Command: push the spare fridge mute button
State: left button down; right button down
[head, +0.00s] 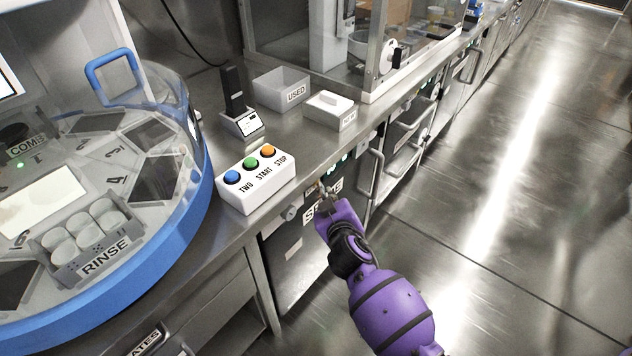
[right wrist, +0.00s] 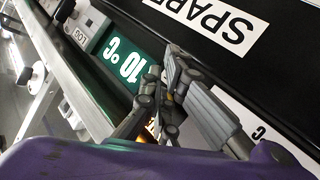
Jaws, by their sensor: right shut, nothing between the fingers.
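The spare fridge (head: 298,262) is under the counter in the head view. Its label shows as "SPARE" upside down on the dark front in the right wrist view (right wrist: 215,22). A green display (right wrist: 124,62) reading 10 °C sits on its control strip. My right gripper (head: 327,190) is shut and empty in front of this strip. In the right wrist view its fingers (right wrist: 164,78) overlap the strip beside the display. A small orange glow (right wrist: 153,128) shows behind the fingers. I cannot tell whether it is the mute button, or whether the fingertips touch the panel. My left gripper is out of view.
A white box (head: 255,180) with blue, green and orange buttons stands on the counter above. A round blue-rimmed machine (head: 150,270) fills the left. More handled fridge fronts (head: 408,135) line the counter. The floor (head: 510,200) to the right is clear.

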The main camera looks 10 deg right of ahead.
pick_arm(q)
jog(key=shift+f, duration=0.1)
pick_arm(e)
jog(key=shift+w+a, duration=0.3)
jog(key=shift+w, duration=0.15)
dwell(0.6)
dwell(0.4)
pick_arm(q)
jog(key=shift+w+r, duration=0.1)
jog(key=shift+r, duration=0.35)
pick_arm(e)
jog(key=shift+s+d, duration=0.55)
jog(key=shift+s, duration=0.2)
